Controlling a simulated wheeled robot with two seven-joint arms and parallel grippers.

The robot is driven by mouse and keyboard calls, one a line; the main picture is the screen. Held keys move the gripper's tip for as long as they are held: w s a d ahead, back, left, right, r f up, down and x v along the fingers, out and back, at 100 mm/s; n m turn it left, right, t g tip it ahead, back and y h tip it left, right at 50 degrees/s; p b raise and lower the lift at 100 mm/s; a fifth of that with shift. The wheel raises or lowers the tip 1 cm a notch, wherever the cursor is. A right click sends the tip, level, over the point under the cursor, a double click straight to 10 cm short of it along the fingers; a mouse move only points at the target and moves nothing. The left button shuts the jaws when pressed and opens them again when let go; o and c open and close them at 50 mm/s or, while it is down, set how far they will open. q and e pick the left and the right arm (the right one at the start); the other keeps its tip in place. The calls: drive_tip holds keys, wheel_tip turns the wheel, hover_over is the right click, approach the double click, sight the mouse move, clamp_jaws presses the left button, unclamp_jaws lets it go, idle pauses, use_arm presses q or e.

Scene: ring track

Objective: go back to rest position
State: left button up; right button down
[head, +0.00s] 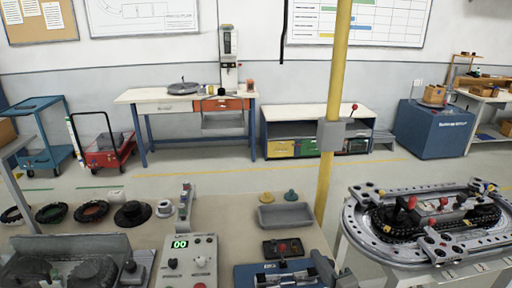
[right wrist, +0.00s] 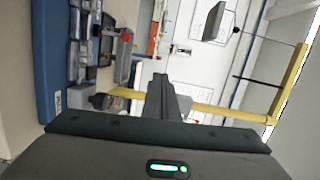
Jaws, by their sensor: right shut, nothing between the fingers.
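My right gripper (right wrist: 160,90) is shut in the right wrist view, its dark fingers together with nothing between them. In the head view its dark tip (head: 342,272) shows at the bottom edge, just right of the blue fixture (head: 245,275) on the bench. It looks empty and apart from the bench parts. The rest of my right arm is below the head picture. My left gripper is not in view.
A beige bench (head: 235,215) in front carries a control box (head: 188,262) reading 00, a grey tray (head: 286,216) and several round parts at left. A yellow pole (head: 335,90) stands behind. A metal ring track (head: 375,245) is at right.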

drive_tip(key=s+a+f+n+g, duration=0.4)
drive_tip(key=s+f+n+g, duration=0.3)
drive_tip(key=s+f+n, duration=0.6)
drive_tip(key=s+d+f+n+g+h, duration=0.2)
drive_tip(key=s+g, duration=0.1)
drive_tip(key=s, duration=0.9)
drive_tip(key=s+d+f+n+g+h, duration=0.1)
drive_tip(key=s+d+n+g+h, duration=0.15)
drive_tip(key=s, duration=0.85)
wheel_tip(320, 180, down, 30)
drive_tip(key=g+b, duration=0.2)
drive_tip(key=b, duration=0.1)
drive_tip(key=s+d+f+b, duration=0.1)
drive_tip(key=s+f, duration=0.8)
drive_tip(key=f, duration=0.2)
drive_tip(key=s+d+f+g+b, duration=0.1)
drive_tip(key=s+d+f+b, duration=0.1)
drive_tip(key=s+f, duration=0.8)
drive_tip(key=shift+s+f+y, duration=0.2)
drive_tip(key=shift+f+y, duration=0.15)
drive_tip(key=shift+f, duration=0.45)
